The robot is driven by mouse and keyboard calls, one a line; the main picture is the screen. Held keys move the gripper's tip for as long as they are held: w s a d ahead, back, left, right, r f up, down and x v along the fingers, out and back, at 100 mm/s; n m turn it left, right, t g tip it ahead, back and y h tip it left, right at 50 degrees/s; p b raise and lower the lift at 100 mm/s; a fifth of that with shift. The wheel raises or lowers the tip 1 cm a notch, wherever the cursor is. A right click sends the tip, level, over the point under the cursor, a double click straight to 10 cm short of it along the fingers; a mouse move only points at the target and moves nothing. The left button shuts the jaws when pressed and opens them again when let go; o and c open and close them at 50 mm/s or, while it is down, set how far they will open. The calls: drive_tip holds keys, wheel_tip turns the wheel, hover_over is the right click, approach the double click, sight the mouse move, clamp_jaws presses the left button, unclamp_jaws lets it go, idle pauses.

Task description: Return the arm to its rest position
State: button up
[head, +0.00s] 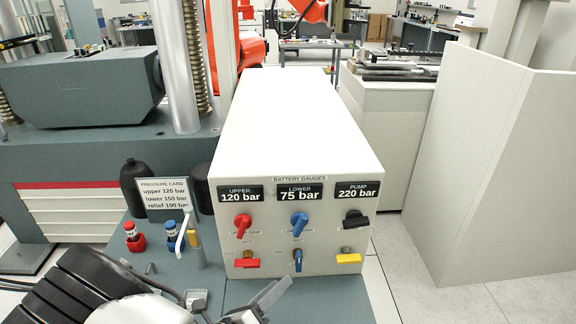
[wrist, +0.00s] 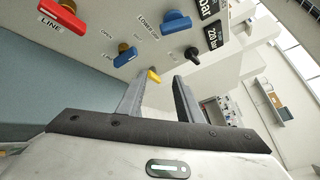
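My gripper (head: 266,298) is low in front of the white valve panel (head: 290,215) in the head view, with my arm coming from the lower left. In the wrist view my gripper (wrist: 159,80) has its two fingers apart, with nothing held between them. The yellow lever (wrist: 154,75) shows beyond the gap, apart from the fingers. On the panel, the red lever (head: 246,263) and yellow lever (head: 348,258) lie level, and the blue lever (head: 298,260) is upright. The gauges read upper 120, lower 75 and pump 220 bar.
A pressure card (head: 163,195) stands left of the panel, giving upper 120, lower 150, relief 190 bar. Red (head: 134,238) and blue (head: 171,236) small fittings stand below it. A grey test machine (head: 80,85) is at left, a pale partition (head: 490,160) at right.

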drive_tip(key=s+d+r+m+g+y, duration=0.3)
drive_tip(key=s+d+r+m+g, duration=0.45)
drive_tip(key=m, duration=0.75)
drive_tip(key=s+d+r+m+g+y, duration=0.25)
drive_tip(key=d+r+m+g, duration=0.25)
drive_tip(key=d+r+m, duration=0.65)
drive_tip(key=s+a+r+m+t+y+p, duration=0.1)
drive_tip(key=r+m+p, duration=0.5)
drive_tip(key=r, duration=0.7)
drive_tip(key=s+r+m+t+y+p, duration=0.2)
drive_tip(key=r+m+p, duration=0.4)
drive_tip(key=r+p, duration=0.3)
wheel_tip(320, 180, up, 4)
drive_tip(key=shift+s+a+f+t+y, duration=0.1)
drive_tip(key=shift+s+a+t+y, duration=0.2)
drive_tip(key=shift+t+y, duration=0.45)
